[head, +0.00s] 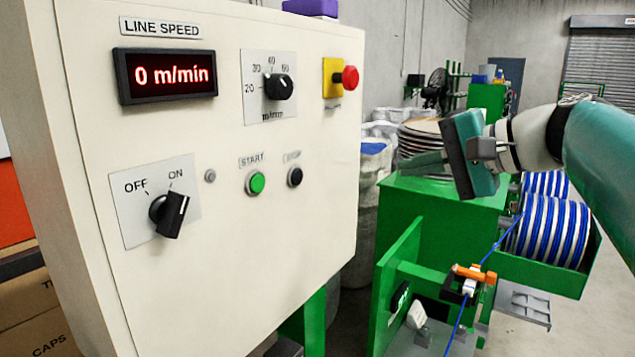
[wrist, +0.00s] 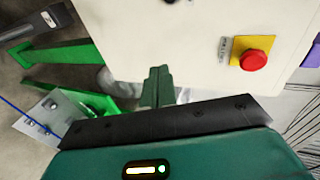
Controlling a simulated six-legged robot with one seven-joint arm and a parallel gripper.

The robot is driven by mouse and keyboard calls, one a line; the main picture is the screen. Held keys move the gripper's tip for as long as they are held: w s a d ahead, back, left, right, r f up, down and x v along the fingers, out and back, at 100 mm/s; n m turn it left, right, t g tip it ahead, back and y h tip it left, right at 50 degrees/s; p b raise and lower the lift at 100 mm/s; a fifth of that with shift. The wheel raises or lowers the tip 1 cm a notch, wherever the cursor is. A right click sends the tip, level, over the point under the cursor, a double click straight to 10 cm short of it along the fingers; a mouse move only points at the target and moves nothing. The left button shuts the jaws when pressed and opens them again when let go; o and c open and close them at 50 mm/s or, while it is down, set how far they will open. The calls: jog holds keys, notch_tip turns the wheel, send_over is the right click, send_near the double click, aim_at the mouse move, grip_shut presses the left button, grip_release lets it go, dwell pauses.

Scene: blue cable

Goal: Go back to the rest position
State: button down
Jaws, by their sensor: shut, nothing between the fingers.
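My gripper (head: 412,163) is raised to the right of the cream control panel (head: 300,190), in front of the panel's right edge in the head view and pointing left. Its green fingers are shut together with nothing between them, and it looks clear of the panel. In the wrist view the shut fingers (wrist: 157,75) overlap the panel's lower edge (wrist: 200,90). My arm comes in from the right.
The panel carries a red speed display (head: 167,75) reading 0 m/min, an OFF/ON switch (head: 170,213), a speed dial (head: 279,86), a green button (head: 257,183) and a red emergency stop (head: 350,78). Blue cable spools (head: 545,230) and a green machine (head: 425,235) stand right.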

jog(key=s+f+n+g+h, duration=0.1)
jog(key=s+f+n+h, duration=0.1)
jog(key=s+f, duration=0.4)
jog(key=s+f+n+g+h, duration=0.1)
jog(key=s+f+n+h, duration=0.2)
jog(key=f, duration=1.1)
jog(key=s+f+n+g+h, duration=0.1)
jog(key=s+f+n+h, duration=0.1)
jog(key=s+f+h, duration=0.3)
jog(key=s+f, duration=0.4)
jog(key=f, duration=0.1)
jog(key=shift+a+f+n, duration=0.2)
jog(key=shift+f+n, duration=0.05)
jog(key=shift+n, duration=0.05)
jog(key=shift+a, duration=0.15)
